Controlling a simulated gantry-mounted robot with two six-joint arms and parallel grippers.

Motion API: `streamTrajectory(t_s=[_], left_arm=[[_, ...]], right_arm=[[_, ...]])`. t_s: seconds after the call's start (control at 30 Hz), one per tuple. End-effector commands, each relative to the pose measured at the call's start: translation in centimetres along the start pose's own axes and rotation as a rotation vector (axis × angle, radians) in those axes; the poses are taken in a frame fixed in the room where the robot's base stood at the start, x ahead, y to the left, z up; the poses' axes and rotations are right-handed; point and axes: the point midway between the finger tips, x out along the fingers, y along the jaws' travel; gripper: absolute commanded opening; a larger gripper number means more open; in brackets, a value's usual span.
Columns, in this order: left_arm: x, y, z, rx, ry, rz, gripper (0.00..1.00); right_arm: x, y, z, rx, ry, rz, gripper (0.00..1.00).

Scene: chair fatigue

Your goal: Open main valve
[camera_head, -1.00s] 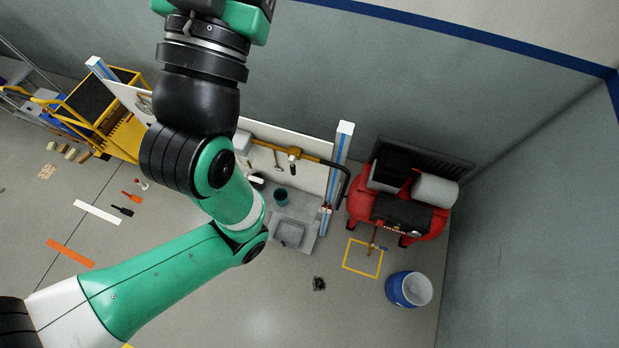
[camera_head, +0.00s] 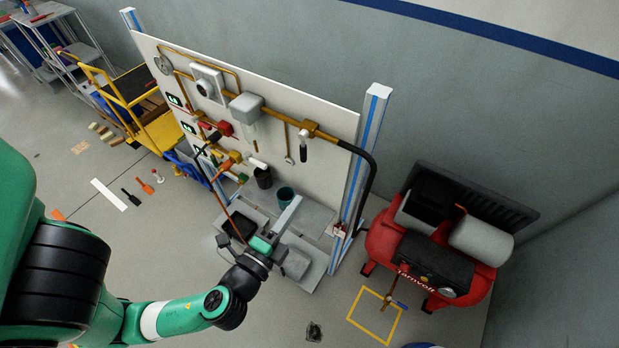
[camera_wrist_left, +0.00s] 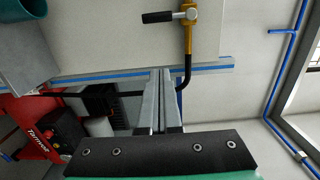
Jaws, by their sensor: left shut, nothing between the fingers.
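A white panel (camera_head: 275,105) carries yellow pipework. On the pipe at its right end is a valve with a dark lever (camera_head: 304,145) hanging down. The wrist view shows this lever (camera_wrist_left: 158,17) too, at the top, lying across the picture beside the brass body. No label shows that tells me it is the main valve. My left gripper (camera_head: 294,204) is shut and empty, in front of the panel's lower right part, below the valve and apart from it. Its closed fingers (camera_wrist_left: 161,78) point toward the panel's edge in the wrist view. My right gripper is not in view.
A red compressor (camera_head: 425,255) stands right of the panel, with a black hose (camera_head: 366,185) bending down near the blue-striped post (camera_head: 361,150). A yellow cart (camera_head: 150,125) is at the left. Open floor lies in front.

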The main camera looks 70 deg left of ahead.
Motion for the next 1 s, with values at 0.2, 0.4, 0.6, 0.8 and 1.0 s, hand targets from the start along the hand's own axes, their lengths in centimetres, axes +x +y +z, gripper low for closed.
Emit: streamTrajectory(t_s=[0.2, 0.4, 0.6, 0.8, 1.0], left_arm=[[0.0, -0.2, -0.1, -0.003, 0.001, -0.001, 0.0], [0.5, -0.2, -0.1, -0.005, -0.001, 0.0, 0.0], [3.0, -0.4, 0.1, -0.006, -0.008, -0.002, 0.0], [7.5, -0.5, 0.1, -0.006, -0.006, -0.002, 0.0], [10.5, -0.5, 1.4, -0.003, -0.007, 0.002, 0.0]], right_arm=[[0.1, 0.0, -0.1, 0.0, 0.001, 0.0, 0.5], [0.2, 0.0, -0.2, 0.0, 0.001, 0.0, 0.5], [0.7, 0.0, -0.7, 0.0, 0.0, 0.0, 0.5], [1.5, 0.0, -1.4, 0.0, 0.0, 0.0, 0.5], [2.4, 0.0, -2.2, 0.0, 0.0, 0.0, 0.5]])
